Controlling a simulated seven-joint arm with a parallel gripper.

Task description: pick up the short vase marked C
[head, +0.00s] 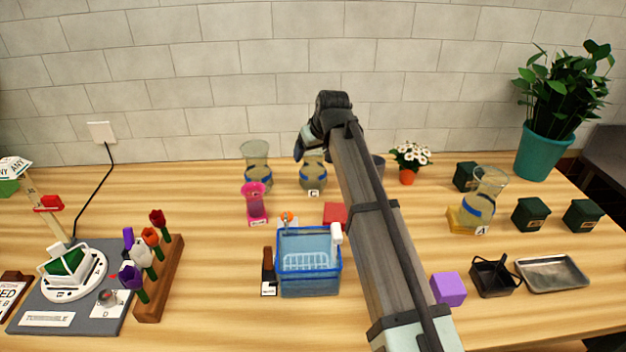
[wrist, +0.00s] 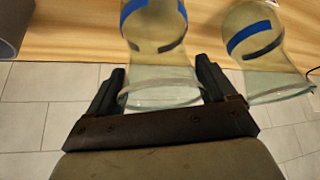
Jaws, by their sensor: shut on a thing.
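The short vase marked C (head: 313,178) is clear glass with a C label low on its front. It stands upright at the back middle of the table. My gripper (head: 303,148) is at its top, and my arm hides part of the area to its right. In the wrist view the vase (wrist: 155,35) has a blue band and its flared rim sits between the two fingers of my gripper (wrist: 160,78). The jaws are shut on it near the rim. I cannot tell any lift off the table.
A similar glass vase (head: 256,165) stands close to the left, also in the wrist view (wrist: 255,45). A pink vase (head: 256,203) and blue basket (head: 310,262) are in front. Vase A (head: 481,200) and dark green boxes (head: 530,214) stand right. White flowers (head: 410,158) stand behind.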

